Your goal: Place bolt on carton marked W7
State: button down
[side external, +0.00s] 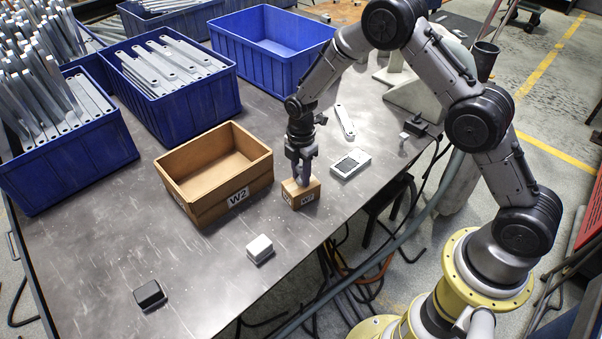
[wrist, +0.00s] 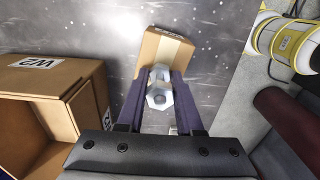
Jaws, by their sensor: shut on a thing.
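A small closed carton (side external: 301,194) with tape across its top stands near the table's right edge in the side view. Its label is too small to read surely there, and the carton also shows in the wrist view (wrist: 172,50). My gripper (side external: 302,178) is directly over the carton, fingers pointing down. In the wrist view my gripper (wrist: 159,84) is shut on a silver hex bolt (wrist: 158,97), with the carton just beyond it. I cannot tell whether the bolt touches the carton top. In the side view the fingers hide the bolt.
A larger open box marked W2 (side external: 196,205) stands just left of the carton. Blue bins (side external: 166,110) holding metal brackets and an empty blue bin (side external: 268,72) line the back. A white-framed device (side external: 351,164), a white block (side external: 260,249) and a black block (side external: 149,295) lie nearby.

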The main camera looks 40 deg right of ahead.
aim_at(301, 165)
jog(key=c, duration=0.6)
grip_release()
jog(key=shift+f, duration=0.1)
jog(key=shift+o, duration=0.2)
notch_tip(301, 165, up, 13)
jog(key=shift+f, duration=0.15)
jog(key=s+d+r+m+t, duration=0.25)
jog(key=s+r+m, duration=0.55)
jog(key=s+r, duration=0.55)
jog(key=s+r+m+t, duration=0.3)
jog(key=s+m, duration=0.6)
jog(key=s, duration=0.8)
jog(key=shift+s+d+r+m, duration=0.25)
jog(key=shift+s+r+m, duration=0.05)
jog(key=shift+m, duration=0.1)
